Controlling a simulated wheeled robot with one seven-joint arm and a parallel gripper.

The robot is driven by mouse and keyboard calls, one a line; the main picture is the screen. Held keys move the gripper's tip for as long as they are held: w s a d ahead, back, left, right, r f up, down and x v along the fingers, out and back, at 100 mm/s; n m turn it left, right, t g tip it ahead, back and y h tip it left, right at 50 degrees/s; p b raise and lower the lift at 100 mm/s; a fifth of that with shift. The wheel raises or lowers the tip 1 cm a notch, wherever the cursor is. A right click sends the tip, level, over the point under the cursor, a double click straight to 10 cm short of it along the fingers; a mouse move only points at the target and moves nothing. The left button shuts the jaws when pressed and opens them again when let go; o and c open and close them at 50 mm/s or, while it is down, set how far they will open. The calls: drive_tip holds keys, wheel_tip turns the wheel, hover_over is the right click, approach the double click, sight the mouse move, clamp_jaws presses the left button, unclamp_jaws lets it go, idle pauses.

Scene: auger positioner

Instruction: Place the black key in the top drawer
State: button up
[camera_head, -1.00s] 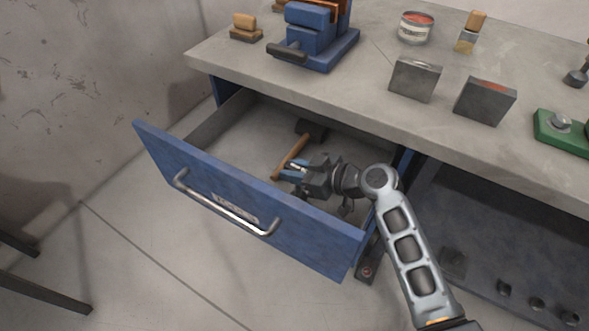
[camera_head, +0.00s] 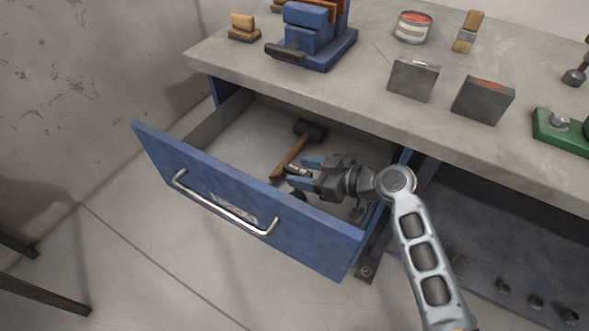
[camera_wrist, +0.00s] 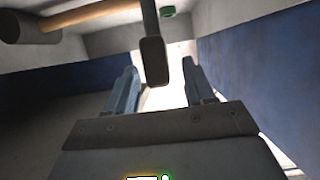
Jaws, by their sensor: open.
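The top drawer (camera_head: 160,150) is pulled out, with its blue front and metal handle facing the lower left. My gripper (camera_head: 302,172) is low inside it, towards the right end, with its blue fingers spread. The black key (camera_wrist: 155,58) shows in the wrist view as a dark shaft with a blunt rounded end, between the open fingers and apart from both. In the head view a small piece of it (camera_head: 297,169) appears between the fingertips. Whether it rests on the drawer floor I cannot tell.
A hammer (camera_head: 291,156) with a wooden handle lies in the drawer beside my gripper. The workbench top (camera_head: 330,85) overhangs the drawer's back and holds a blue vise (camera_head: 312,38), a can (camera_head: 412,27) and two grey blocks. The left part of the drawer is clear.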

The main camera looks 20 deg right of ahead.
drive_tip(key=v, duration=0.8)
drive_tip(key=shift+s+d, duration=0.25)
drive_tip(key=shift+s, duration=0.05)
drive_tip(key=shift+r, duration=0.1)
idle(0.8)
